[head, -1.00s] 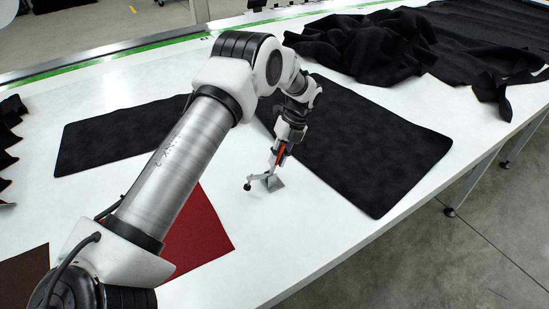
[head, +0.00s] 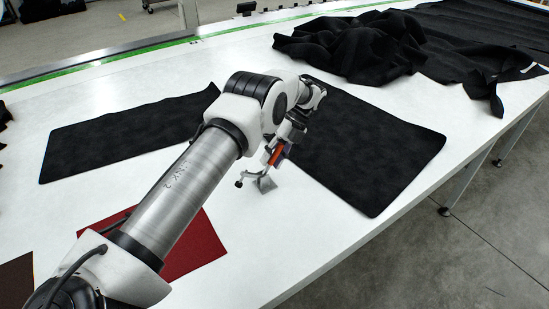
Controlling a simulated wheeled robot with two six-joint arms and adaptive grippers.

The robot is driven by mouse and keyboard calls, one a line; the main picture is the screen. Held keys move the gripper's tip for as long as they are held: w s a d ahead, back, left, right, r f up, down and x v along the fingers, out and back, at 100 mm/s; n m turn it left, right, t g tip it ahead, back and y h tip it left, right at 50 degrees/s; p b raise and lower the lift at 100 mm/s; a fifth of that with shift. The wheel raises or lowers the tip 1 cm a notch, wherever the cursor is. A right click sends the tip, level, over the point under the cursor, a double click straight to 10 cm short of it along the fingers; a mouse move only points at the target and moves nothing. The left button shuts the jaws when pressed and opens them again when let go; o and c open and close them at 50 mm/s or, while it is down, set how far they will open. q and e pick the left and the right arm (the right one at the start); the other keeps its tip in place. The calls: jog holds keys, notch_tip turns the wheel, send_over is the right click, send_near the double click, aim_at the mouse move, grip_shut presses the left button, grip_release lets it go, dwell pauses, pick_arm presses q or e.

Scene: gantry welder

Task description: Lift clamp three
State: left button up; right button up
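A toggle clamp with an orange-red handle (head: 275,155), a grey base plate and a black-tipped arm is on the white table, in the gap beside the right black sheet. Its base plate (head: 266,184) appears to be at the table surface. My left gripper (head: 279,148) is at the upper part of the clamp, with its fingers around or right beside the handle. The fingers are small and dark, so I cannot tell whether they are shut on it. My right gripper is not in view. No number shows on the clamp.
Flat black sheets lie to the left (head: 125,135) and right (head: 365,150) of the clamp. A red sheet (head: 195,250) lies partly behind my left arm. Crumpled black fabric (head: 360,45) is at the back. The white table (head: 290,235) is clear in front of the clamp.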

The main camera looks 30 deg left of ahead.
pick_arm(q)
jog(key=shift+a, duration=0.2)
jog(key=shift+w+d+r, duration=0.1)
jog(key=shift+d+r, duration=0.05)
jog(key=shift+r, duration=0.15)
notch_tip(320, 180, up, 9)
jog(key=shift+r, duration=0.15)
